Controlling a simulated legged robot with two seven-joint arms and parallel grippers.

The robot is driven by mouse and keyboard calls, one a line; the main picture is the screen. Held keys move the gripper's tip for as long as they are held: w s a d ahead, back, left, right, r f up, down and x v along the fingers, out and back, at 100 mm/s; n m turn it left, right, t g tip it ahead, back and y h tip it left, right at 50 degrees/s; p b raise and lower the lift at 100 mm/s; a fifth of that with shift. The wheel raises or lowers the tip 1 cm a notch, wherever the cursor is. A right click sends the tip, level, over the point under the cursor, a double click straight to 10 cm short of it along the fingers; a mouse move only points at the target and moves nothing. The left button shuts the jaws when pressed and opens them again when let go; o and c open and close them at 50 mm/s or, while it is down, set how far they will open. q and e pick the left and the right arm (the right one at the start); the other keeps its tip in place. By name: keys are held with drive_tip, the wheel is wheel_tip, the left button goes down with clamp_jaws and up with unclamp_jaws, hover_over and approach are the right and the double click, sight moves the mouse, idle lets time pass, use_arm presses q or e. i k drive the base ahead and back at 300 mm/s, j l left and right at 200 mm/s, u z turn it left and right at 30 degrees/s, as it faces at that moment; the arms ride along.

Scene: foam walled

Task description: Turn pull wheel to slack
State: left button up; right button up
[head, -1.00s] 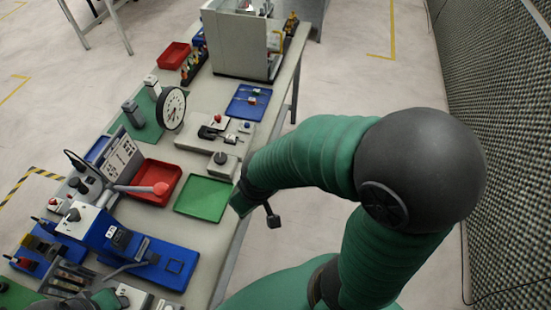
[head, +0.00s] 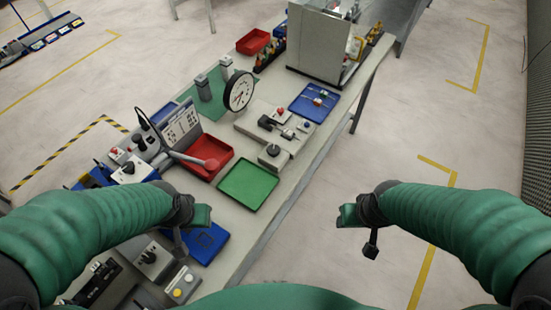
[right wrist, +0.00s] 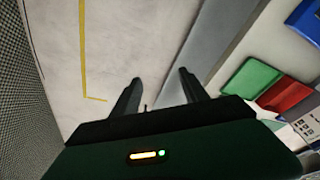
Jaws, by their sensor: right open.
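A round white dial with a black rim (head: 239,91) stands at the edge of a green mat with two grey posts (head: 203,87). I cannot tell for sure which part is the pull wheel; no label is legible. A grey unit with a dark knob (head: 273,150) sits nearer, beside the green tray. My left gripper (head: 193,216) hangs over the blue base at the near part of the bench; its jaws are too small to read. My right gripper (head: 348,216) is off the bench's right edge, over the floor. In the right wrist view its fingers (right wrist: 160,92) are apart and empty.
Open floor lies right of the bench.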

sight(273, 150)
drive_tip(key=i+l+u, duration=0.2)
drive_tip(key=l+u, duration=0.15)
drive_tip(key=i+l+u, duration=0.15)
drive_tip(key=l+u, duration=0.85)
drive_tip(key=l, duration=0.3)
drive_tip(key=i+l+u, duration=0.3)
drive_tip(key=u, duration=0.2)
